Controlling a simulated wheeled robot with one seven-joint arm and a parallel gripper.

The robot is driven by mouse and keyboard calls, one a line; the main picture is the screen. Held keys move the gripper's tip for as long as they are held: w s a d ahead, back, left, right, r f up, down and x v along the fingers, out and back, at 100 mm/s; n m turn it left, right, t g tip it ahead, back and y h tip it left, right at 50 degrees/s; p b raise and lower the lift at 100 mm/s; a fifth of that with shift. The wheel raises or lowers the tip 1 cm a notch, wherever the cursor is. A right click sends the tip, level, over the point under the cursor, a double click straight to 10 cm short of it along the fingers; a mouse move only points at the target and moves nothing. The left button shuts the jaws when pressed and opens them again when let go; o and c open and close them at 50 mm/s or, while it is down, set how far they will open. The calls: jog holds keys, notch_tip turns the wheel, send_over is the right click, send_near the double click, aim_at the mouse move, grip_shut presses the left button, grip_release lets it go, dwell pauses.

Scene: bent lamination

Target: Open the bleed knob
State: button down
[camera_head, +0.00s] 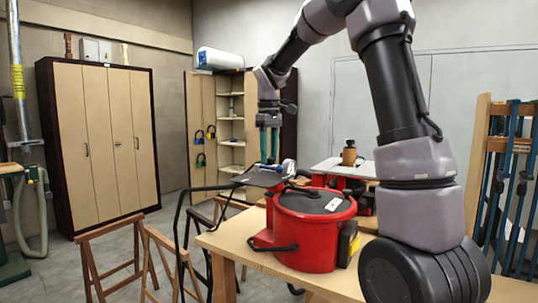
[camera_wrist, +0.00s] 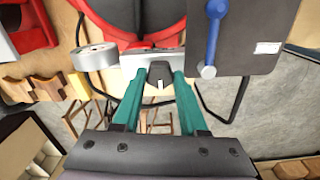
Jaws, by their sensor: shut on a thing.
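The bleed knob (camera_wrist: 158,86) is a small dark knob with a pale pointer mark, on a light metal block (camera_wrist: 138,64) in the wrist view. My gripper (camera_wrist: 159,80) has its two teal fingers on either side of the knob, shut on it. In the head view my gripper (camera_head: 269,158) points straight down behind the red pot (camera_head: 303,240); the knob cannot be made out there. A blue lever (camera_wrist: 212,38) lies across a dark plate (camera_wrist: 262,40) to the right of the knob. A round silver gauge (camera_wrist: 95,56) is at its left.
The red pot with its dark lid (camera_head: 315,202) stands on a wooden table (camera_head: 230,247). Wooden trestles (camera_head: 108,255) stand on the floor at left. Tall cabinets (camera_head: 100,140) line the back.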

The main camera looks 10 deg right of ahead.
dwell(0.3)
jog(key=shift+c, duration=2.2)
grip_release()
notch_tip(320, 180, up, 11)
